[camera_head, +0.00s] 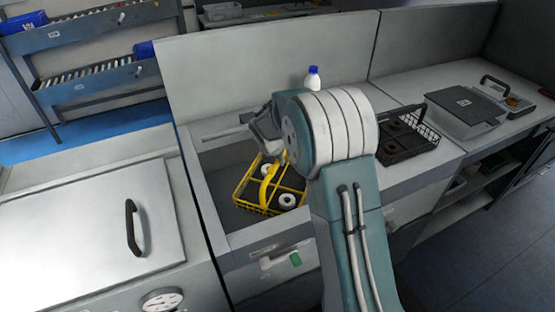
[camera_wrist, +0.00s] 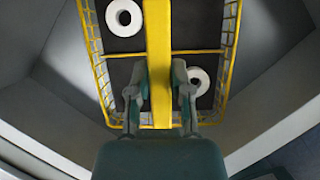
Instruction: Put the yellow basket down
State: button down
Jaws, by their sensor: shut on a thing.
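The yellow basket (camera_head: 240,190) is in the open recess of the counter, left of my arm in the head view. In the wrist view the yellow basket (camera_wrist: 234,50) fills the upper middle, with its broad yellow handle (camera_wrist: 158,40) running down the centre. My gripper (camera_wrist: 160,85) has a finger on each side of the handle and is shut on it. White ring-shaped rolls (camera_wrist: 124,17) lie in the basket's compartments. I cannot tell whether the basket's bottom touches the recess floor. In the head view my arm hides part of the gripper and basket.
A white bottle with a blue cap (camera_head: 312,79) stands behind my arm. A black wire basket (camera_head: 408,137) sits on the counter to the right, and a grey box (camera_head: 465,112) farther right. A lidded white unit (camera_head: 85,225) is at left.

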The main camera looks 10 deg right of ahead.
jog(key=c, duration=0.5)
grip_release()
jog(key=shift+c, duration=0.2)
jog(key=v, duration=1.2)
jog(key=shift+s+r, duration=0.1)
